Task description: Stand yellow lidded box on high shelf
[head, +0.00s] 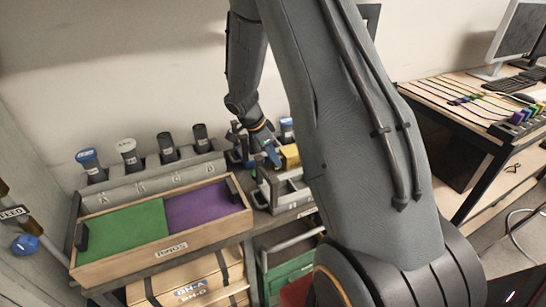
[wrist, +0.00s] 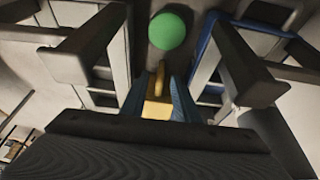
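A yellow box (head: 290,156) shows in the head view beside my gripper, partly hidden by my arm, among grey frames on the bench. In the wrist view a yellow body (wrist: 157,108) with a narrow upright part lies between the two blue fingers of my gripper (wrist: 160,90). In the head view my gripper (head: 262,152) points down at the bench. The fingers are apart, but I cannot tell whether they press on the yellow box. I cannot make out its lid or which surface is the high shelf.
A wooden tray (head: 172,246) with green and purple halves stands at the front left. Several capped cylinders stand in a grey rack (head: 150,185) behind it. Grey frames (head: 286,190) crowd the gripper. A green ball (wrist: 170,30) shows ahead in the wrist view. A desk (head: 460,110) is at right.

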